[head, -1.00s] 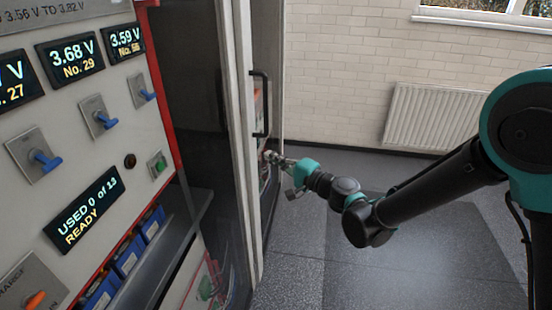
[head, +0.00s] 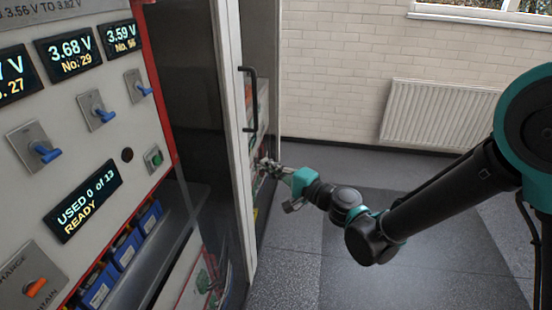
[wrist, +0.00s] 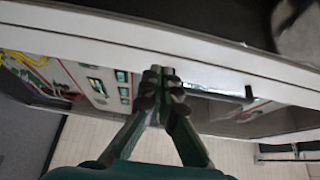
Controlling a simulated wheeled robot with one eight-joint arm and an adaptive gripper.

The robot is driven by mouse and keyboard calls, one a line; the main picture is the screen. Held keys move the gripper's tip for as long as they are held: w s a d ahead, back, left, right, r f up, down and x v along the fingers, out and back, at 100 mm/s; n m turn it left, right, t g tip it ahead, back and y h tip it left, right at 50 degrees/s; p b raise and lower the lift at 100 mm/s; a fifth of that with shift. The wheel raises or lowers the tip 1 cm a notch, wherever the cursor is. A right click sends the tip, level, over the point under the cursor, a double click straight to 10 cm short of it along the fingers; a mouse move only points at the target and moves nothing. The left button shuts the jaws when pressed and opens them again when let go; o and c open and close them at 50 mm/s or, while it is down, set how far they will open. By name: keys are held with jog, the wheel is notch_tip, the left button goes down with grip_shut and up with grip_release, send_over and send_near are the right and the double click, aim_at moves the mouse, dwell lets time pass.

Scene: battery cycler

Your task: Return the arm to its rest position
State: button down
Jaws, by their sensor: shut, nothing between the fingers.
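My gripper (head: 268,164) is shut and empty at the end of my arm, which reaches in from the right of the head view. In that view its tips overlap the edge of the tall glass-fronted door, below the black bar handle (head: 253,98). I cannot tell whether they touch the door. In the wrist view my gripper (wrist: 160,74) has its two fingers together, in front of the pale door frame (wrist: 75,42). The bar handle shows close to the right of the fingertips there (wrist: 218,95).
The cycler panel (head: 75,140) fills the left, with blue-handled switches and a display (head: 83,200) reading "USED 0 of 13 READY". Blue batteries (head: 125,252) stand on a shelf below. A radiator (head: 430,112) is on the back wall. The grey floor (head: 330,240) around my forearm looks clear.

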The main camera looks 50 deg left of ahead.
jog(key=shift+s+d, duration=0.3)
jog(key=shift+s, duration=0.45)
jog(key=shift+s+d, duration=0.25)
jog(key=shift+s, duration=0.45)
jog(key=w+d+n+t+h, duration=0.25)
jog(key=w+d, duration=0.75)
jog(key=w, duration=0.5)
jog(key=w+d+f+t+h, duration=0.2)
jog(key=w+d, duration=0.4)
jog(key=d, duration=0.4)
jog(key=w+d+f+t+h, duration=0.1)
jog(key=w+d+t+h, duration=0.1)
jog(key=w+d, duration=0.6)
jog(key=d+f+m+t+h, duration=0.1)
jog(key=d+f+h, duration=0.2)
jog(key=d, duration=0.8)
jog(key=d+f+m+t+h, duration=0.1)
jog(key=d+f+h, duration=0.1)
jog(key=d, duration=0.9)
jog(key=s+d+f+m+h, duration=0.1)
jog(key=s+d+f+h, duration=0.1)
jog(key=d, duration=0.8)
jog(key=s+d+f+m+g+h, duration=0.1)
jog(key=s+d+f+h, duration=0.2)
jog(key=d, duration=0.7)
jog(key=shift+s+d+h, duration=0.2)
jog(key=shift+s+h, duration=0.45)
jog(key=shift+g, duration=0.25)
